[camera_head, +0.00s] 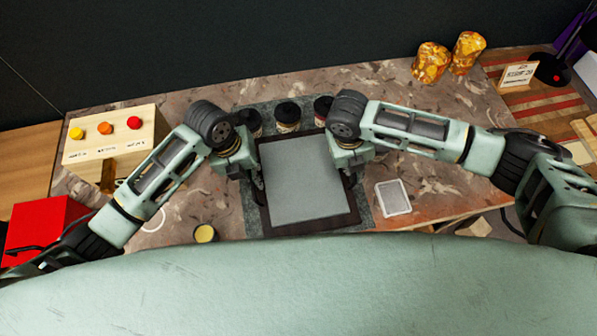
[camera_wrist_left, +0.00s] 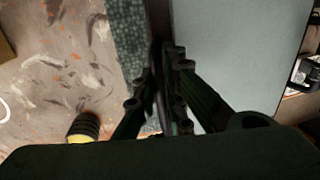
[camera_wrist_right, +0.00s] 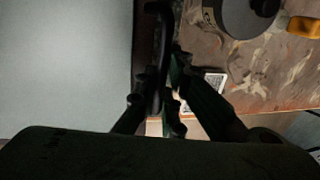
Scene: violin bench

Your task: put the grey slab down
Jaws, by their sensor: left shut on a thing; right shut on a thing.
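The grey slab (camera_head: 303,184) is a flat light-grey panel with a dark border, above a dark green speckled mat (camera_head: 242,200). Whether it touches the mat or hangs over it, I cannot tell. My left gripper (camera_head: 259,188) is shut on its left border; the left wrist view shows the fingers (camera_wrist_left: 170,62) around that dark edge, with the slab (camera_wrist_left: 235,50) to the right. My right gripper (camera_head: 349,184) is shut on its right border; the right wrist view shows the fingers (camera_wrist_right: 168,60) at that edge, with the slab (camera_wrist_right: 65,65) to the left.
Dark-lidded jars (camera_head: 287,114) stand behind the slab. A small pale-framed tile (camera_head: 393,197) lies to its right and a yellow-topped jar (camera_head: 205,233) to its left. A box with three coloured knobs (camera_head: 110,143) and a red box (camera_head: 45,228) stand left. Amber glasses (camera_head: 430,63) stand back right.

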